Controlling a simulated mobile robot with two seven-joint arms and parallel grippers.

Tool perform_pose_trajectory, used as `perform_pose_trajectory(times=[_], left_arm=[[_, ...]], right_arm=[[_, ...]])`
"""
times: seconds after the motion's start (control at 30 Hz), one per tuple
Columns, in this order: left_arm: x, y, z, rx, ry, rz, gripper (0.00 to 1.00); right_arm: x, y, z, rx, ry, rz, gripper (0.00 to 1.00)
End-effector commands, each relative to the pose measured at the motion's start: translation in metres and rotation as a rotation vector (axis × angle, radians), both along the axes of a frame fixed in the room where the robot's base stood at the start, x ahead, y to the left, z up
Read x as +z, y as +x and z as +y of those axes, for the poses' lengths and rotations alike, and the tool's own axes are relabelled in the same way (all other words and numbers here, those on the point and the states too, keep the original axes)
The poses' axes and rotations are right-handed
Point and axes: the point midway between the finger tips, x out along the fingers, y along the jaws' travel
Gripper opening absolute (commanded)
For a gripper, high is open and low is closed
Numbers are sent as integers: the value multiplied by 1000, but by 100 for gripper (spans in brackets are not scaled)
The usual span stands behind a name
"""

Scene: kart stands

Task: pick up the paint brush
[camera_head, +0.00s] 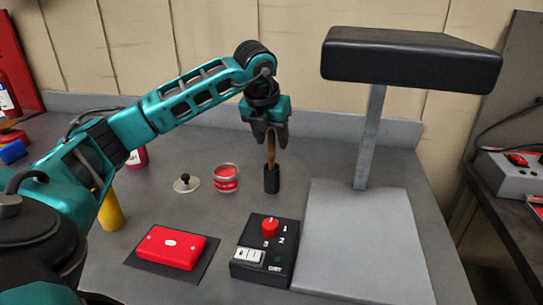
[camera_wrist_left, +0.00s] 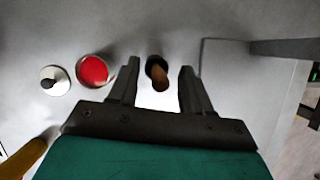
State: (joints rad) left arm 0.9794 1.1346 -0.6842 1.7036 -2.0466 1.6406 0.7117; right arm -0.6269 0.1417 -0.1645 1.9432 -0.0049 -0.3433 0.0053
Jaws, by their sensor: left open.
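The paint brush (camera_head: 271,150) stands upright with its brown wooden handle up in a small black holder (camera_head: 271,180) on the grey bench. In the left wrist view the handle (camera_wrist_left: 159,76) points up toward the camera, between the fingers. My left gripper (camera_head: 270,138) is open, above and around the top of the handle. Its two fingers (camera_wrist_left: 157,85) show a gap on both sides of the handle, without clear contact. The brush's lower end is hidden inside the holder. My right gripper is not in view.
A red paint can (camera_head: 226,178) and its lid (camera_head: 187,183) stand left of the holder. A black control box (camera_head: 265,250) and a red box (camera_head: 171,247) lie nearer. A grey stand with a black padded top (camera_head: 411,57) rises at right.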

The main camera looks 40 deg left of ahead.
Motion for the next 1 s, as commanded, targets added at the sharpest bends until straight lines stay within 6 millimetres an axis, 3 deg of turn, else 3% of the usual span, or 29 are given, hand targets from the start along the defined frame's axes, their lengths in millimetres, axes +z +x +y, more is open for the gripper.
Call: perform_pose_trajectory(times=[0.13, 0.43, 0.9, 1.0], left_arm=[[-17, 6, 2, 1, -2, 0, 49], [-20, 8, 3, 0, -1, -1, 48], [-19, 8, 3, 0, -1, -1, 3], [-19, 8, 3, 0, -1, -1, 0]], right_arm=[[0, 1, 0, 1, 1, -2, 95], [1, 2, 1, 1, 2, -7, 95], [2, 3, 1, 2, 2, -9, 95], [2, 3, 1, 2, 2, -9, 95]])
